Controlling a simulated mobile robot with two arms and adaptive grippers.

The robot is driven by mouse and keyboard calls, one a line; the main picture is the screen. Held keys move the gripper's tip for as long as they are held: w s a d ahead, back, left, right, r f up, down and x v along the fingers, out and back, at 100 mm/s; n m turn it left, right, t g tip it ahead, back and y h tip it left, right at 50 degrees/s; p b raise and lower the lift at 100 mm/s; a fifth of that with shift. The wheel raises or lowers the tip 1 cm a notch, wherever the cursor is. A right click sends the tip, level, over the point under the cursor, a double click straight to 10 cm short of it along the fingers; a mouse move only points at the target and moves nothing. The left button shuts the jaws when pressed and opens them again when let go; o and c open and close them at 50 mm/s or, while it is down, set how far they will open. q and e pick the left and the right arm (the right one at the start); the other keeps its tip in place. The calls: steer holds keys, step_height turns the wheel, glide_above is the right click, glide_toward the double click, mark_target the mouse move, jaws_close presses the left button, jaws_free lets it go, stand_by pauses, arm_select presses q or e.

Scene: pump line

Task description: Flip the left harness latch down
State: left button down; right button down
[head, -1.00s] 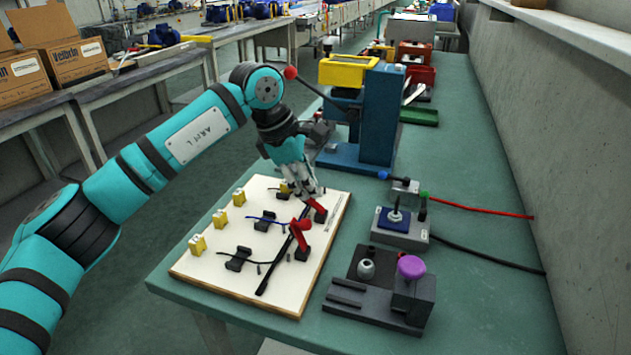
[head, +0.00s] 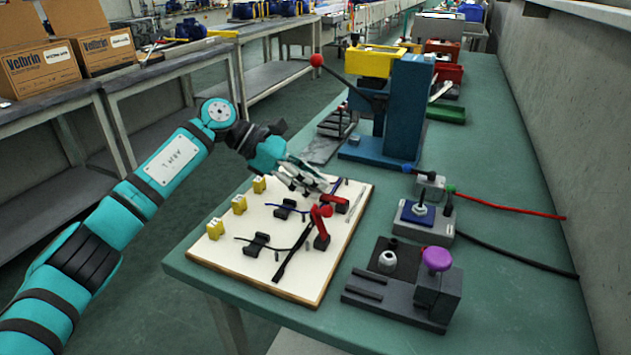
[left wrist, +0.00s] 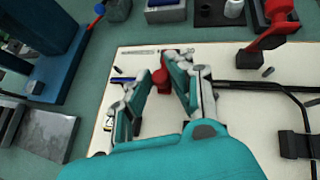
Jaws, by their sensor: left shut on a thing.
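A harness board (head: 300,287) lies on the green bench. It carries two red latches on black bases. The near latch (head: 321,222) stands raised. The far latch (head: 336,203) lies low, close to the board's far right edge. My left gripper (head: 328,187) is just above and behind the far latch in the head view. In the left wrist view its fingers (left wrist: 173,62) close in around a red latch lever (left wrist: 160,77), which partly hides behind them. The raised latch (left wrist: 272,28) is at the upper right there. My right gripper is out of view.
Black clips, dark cables and several yellow blocks (head: 239,204) sit on the board. A blue press (head: 402,112) stands behind it. A fixture with a purple knob (head: 437,259) and a grey box with cables (head: 426,220) stand to the right.

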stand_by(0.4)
arm_select(q)
steer(key=c, duration=1.2)
jaws_free()
steer(key=shift+a, duration=0.1)
steer(key=v, duration=1.2)
steer(key=shift+a+f, duration=0.1)
steer(key=shift+f, duration=0.1)
